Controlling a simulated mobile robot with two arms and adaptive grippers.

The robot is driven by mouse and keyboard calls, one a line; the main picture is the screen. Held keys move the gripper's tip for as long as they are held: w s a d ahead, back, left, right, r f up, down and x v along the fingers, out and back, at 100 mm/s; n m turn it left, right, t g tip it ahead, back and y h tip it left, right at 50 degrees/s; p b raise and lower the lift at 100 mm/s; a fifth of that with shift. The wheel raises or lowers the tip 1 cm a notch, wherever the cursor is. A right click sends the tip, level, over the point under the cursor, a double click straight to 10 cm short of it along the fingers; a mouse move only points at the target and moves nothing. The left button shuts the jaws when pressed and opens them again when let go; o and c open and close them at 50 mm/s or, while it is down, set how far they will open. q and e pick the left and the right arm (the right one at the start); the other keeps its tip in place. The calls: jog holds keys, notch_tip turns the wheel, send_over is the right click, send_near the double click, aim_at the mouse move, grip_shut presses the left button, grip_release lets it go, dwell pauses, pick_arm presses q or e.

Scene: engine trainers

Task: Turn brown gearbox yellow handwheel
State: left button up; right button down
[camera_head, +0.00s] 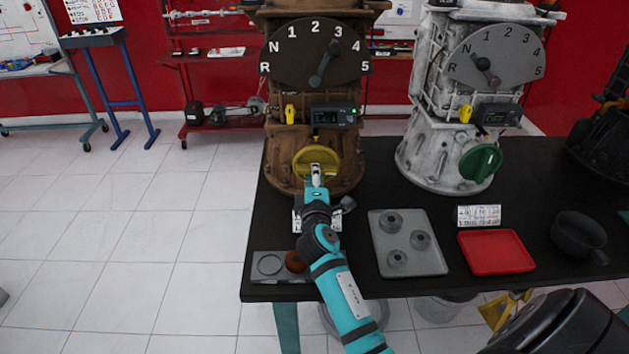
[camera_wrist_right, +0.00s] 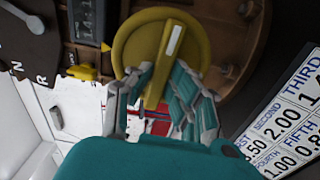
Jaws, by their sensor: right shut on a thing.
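The brown gearbox (camera_head: 278,140) stands on the black table. Its yellow handwheel (camera_head: 301,157) is low on its front face, a round disc with a raised bar. My right gripper (camera_head: 316,173) reaches the handwheel from the front. In the right wrist view the handwheel (camera_wrist_right: 135,45) shows a white mark on its bar, and the fingers of my right gripper (camera_wrist_right: 162,82) are shut on the bar's near end. The fingers hide part of the lower wheel. The gearbox dial (camera_head: 290,50) has its pointer tilted up toward 3. My left gripper is not in view.
A white gearbox (camera_head: 412,150) with a green handwheel (camera_head: 480,162) stands to the right. A grey tray (camera_head: 380,222) with several ring parts, a red tray (camera_head: 496,252) and a dark bowl (camera_head: 578,232) lie on the table (camera_head: 365,200). A grey plate (camera_head: 262,277) lies at the front left corner.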

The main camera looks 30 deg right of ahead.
jog(key=shift+m+b, duration=0.35)
jog(key=shift+m, duration=0.55)
jog(key=c, duration=1.2)
grip_release()
jog(key=shift+c, duration=0.2)
jog(key=v, duration=0.7)
jog(key=shift+s, duration=0.25)
jog(key=shift+a, duration=0.15)
